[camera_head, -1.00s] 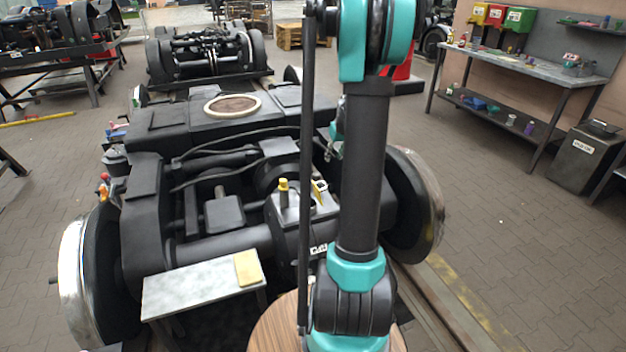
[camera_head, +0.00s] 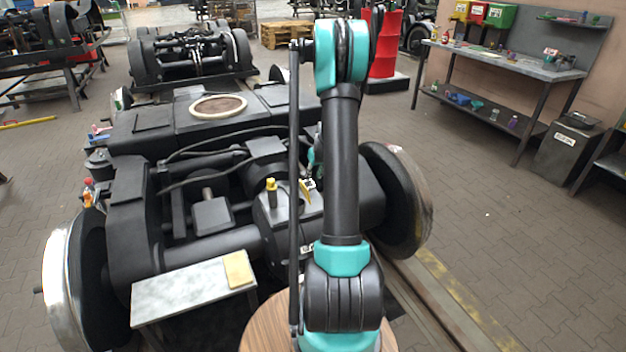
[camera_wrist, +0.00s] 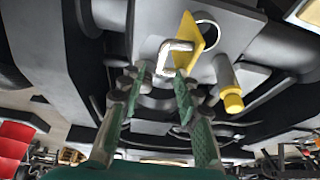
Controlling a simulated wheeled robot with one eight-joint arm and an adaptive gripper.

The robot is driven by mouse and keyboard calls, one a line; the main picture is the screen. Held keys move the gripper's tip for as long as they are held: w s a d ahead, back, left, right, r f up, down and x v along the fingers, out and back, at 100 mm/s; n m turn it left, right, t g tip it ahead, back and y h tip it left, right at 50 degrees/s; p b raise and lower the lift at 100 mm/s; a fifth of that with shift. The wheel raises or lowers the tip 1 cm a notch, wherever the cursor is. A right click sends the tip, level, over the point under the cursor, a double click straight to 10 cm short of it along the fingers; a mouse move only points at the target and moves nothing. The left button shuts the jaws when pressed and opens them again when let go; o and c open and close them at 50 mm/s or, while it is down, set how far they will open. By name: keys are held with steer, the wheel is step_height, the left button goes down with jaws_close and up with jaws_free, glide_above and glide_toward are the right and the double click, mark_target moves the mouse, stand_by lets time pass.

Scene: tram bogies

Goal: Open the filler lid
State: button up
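The yellow filler lid (camera_wrist: 188,42) is at the top centre of the wrist view, a tilted flap with a bent silver handle (camera_wrist: 175,50) and a pale ring beside it. In the head view the lid (camera_head: 305,190) is a small yellow piece on the bogie's gear housing, just left of my arm. My gripper (camera_wrist: 160,80) has its two green fingers apart. The handle's lower end is between or just beyond the fingertips; contact cannot be told. In the head view my gripper is mostly hidden behind my arm.
A yellow-topped plug (camera_wrist: 231,98) stands close beside the lid; it also shows in the head view (camera_head: 271,186). Dark pipes and the bogie frame (camera_head: 150,125) surround the housing. A grey plate (camera_head: 190,290) with a yellow pad is at front left. A workbench (camera_head: 500,62) stands at right.

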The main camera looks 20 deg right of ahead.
mark_target(312, 181)
steer(key=shift+x, duration=1.55)
steer(key=shift+c, duration=0.3)
jaws_close()
